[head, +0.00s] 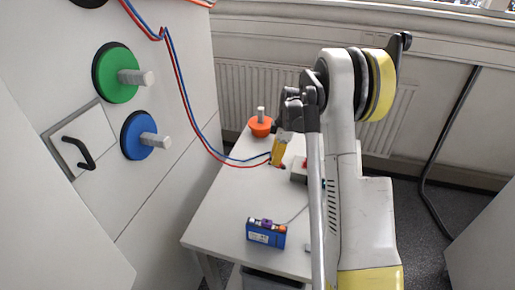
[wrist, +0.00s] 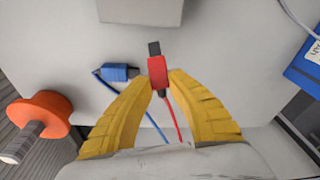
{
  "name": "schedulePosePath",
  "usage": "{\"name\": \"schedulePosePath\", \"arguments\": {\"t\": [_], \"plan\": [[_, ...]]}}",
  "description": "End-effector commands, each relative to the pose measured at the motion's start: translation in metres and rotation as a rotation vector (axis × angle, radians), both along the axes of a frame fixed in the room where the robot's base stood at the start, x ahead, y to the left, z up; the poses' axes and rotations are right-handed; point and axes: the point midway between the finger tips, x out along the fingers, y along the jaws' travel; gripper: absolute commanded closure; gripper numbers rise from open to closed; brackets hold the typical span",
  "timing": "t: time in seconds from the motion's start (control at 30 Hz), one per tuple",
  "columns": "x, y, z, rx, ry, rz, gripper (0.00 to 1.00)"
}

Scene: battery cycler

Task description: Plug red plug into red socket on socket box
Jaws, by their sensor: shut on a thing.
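My gripper (wrist: 158,85), with yellow fingers, is shut on the red plug (wrist: 157,70). The plug's dark tip points to the top of the wrist view, and its red cable runs back between the fingers. In the head view, my gripper (head: 278,162) is low over the white table, left of my arm. A light grey box, seemingly the socket box (wrist: 140,10), is cut off at the top of the wrist view, apart from the plug tip. In the head view, the box (head: 298,174) shows some red and is partly hidden by my arm. No socket opening is visible.
A blue plug (wrist: 118,72) lies on the table left of the red one. An orange disc with a grey peg (head: 260,126) is at the back left. A blue device (head: 266,234) sits near the front. Red and blue cables (head: 188,105) hang from the cabinet.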

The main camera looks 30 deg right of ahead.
Motion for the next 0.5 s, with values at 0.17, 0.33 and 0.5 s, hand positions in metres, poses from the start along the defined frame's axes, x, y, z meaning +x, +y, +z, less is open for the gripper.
{"name": "schedulePosePath", "arguments": {"t": [0.17, 0.33, 0.5], "plan": [[-0.03, -0.027, 0.031, 0.295, -0.187, -0.076, 1.0], [-0.049, -0.067, 0.07, 0.523, -0.359, -0.146, 1.0], [-0.069, -0.103, 0.111, 0.656, -0.49, -0.218, 1.0]]}}
